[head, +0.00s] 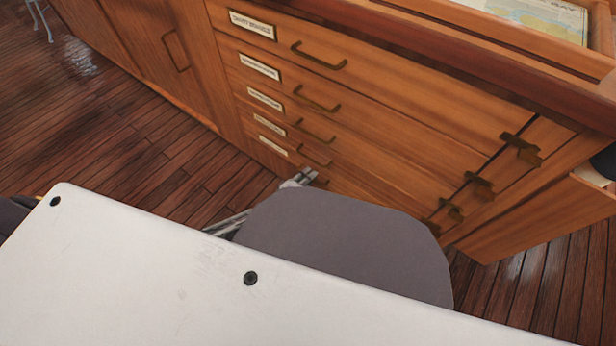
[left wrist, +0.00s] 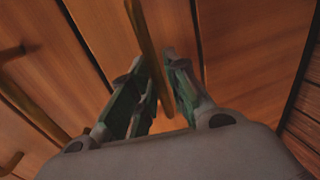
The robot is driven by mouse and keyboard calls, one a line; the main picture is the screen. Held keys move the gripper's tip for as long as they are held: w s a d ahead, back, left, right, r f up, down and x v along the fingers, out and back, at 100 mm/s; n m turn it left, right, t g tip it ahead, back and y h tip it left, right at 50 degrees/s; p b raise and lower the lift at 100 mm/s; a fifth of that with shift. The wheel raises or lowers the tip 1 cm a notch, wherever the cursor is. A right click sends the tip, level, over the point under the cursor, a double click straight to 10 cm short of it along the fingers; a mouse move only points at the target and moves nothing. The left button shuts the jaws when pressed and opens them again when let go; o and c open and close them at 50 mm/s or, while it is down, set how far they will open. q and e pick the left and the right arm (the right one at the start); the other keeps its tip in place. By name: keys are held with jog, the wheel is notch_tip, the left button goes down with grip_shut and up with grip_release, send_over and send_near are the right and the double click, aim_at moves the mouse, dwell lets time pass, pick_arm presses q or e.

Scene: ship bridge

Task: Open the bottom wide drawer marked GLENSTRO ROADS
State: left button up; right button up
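A wooden chest holds a stack of wide drawers, each with a pale label and a brass handle. The bottom wide drawer has the lowest label (head: 272,146), too small to read. The drawer looks closed. My left gripper (head: 300,178) is at that drawer's handle, partly hidden behind my own body. In the left wrist view, the brass handle (left wrist: 146,38) runs between the two fingers of my left gripper (left wrist: 160,85). My right gripper is in neither view.
The wide drawers above have handles (head: 313,132) just over my gripper. Small latches or pulls (head: 480,186) stand at the right of the drawers. A cupboard door (head: 160,50) is to the left. Bare plank floor (head: 110,125) lies in front of the chest at left.

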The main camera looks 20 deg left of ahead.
pick_arm(q)
grip_shut()
jog(key=shift+s, duration=0.1)
